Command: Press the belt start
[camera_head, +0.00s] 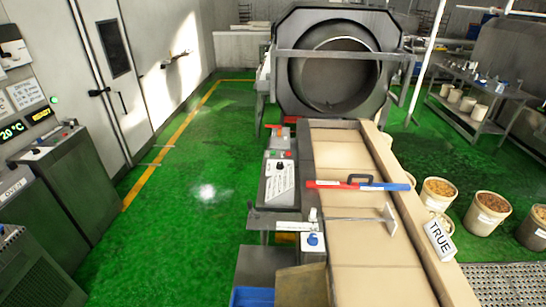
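The tan conveyor belt (375,258) runs from the near edge up to the rotary drum (318,80). A control box (279,183) stands along the belt's left side, with a black dial, a small red button and a small green one; its labels are too small to read. A smaller box with a blue knob (313,239) stands nearer, also left of the belt. A red part (275,131) sits beyond the control box. I cannot tell which control is the belt start. Neither of my grippers shows.
A red and blue bar with a black handle (358,183) lies across the belt. A long-handled scraper (390,219) lies nearer. Green floor (195,195) is clear to the left.

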